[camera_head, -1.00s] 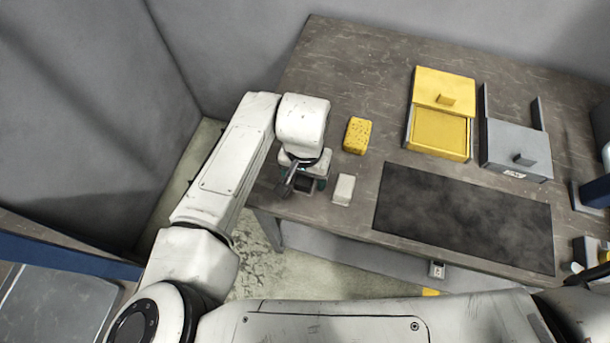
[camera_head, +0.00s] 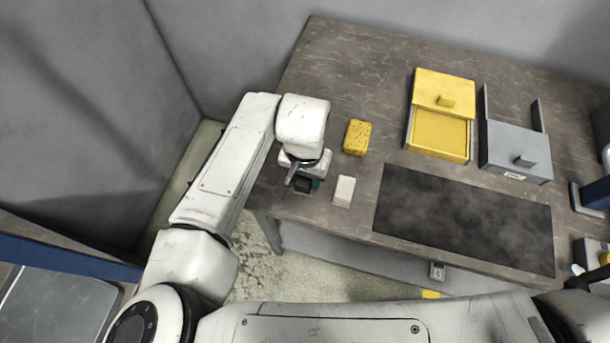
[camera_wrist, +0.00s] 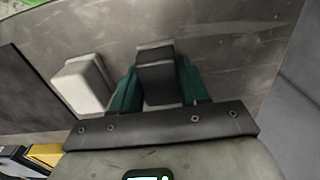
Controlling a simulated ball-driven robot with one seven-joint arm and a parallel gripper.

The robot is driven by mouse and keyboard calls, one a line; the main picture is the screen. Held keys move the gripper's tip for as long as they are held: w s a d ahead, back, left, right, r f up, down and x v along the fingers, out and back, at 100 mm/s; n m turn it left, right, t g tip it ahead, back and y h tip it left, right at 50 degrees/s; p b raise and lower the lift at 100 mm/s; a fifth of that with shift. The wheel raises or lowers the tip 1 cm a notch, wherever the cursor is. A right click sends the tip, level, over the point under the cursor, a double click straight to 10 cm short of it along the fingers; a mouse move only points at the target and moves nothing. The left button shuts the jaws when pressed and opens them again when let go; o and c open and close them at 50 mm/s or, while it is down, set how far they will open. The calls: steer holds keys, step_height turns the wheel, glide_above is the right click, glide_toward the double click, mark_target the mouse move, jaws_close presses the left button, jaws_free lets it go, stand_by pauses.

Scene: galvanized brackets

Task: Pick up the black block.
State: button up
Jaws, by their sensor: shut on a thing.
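The black block (camera_wrist: 159,80) is between the two green fingers of my gripper (camera_wrist: 160,88) in the wrist view. The fingers touch it on both sides. In the head view, the block (camera_head: 304,185) shows as a dark shape under my wrist, near the table's front left corner, and my gripper (camera_head: 303,184) is mostly hidden by the arm. I cannot tell whether the block is clear of the table.
A white block (camera_head: 344,190) lies just right of the gripper. A dark mat (camera_head: 465,219), a yellow drawer box (camera_head: 439,145) and a grey drawer box (camera_head: 516,150) are farther right on the table (camera_head: 375,60).

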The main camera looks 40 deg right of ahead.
steer(key=shift+r, duration=0.65)
steer(key=s+a+r+b, duration=0.3)
steer(key=s+a+r, duration=0.1)
steer(key=s+r, duration=0.7)
steer(key=shift+s+r, duration=0.3)
steer(key=shift+s, duration=0.85)
steer(key=shift+a, duration=0.1)
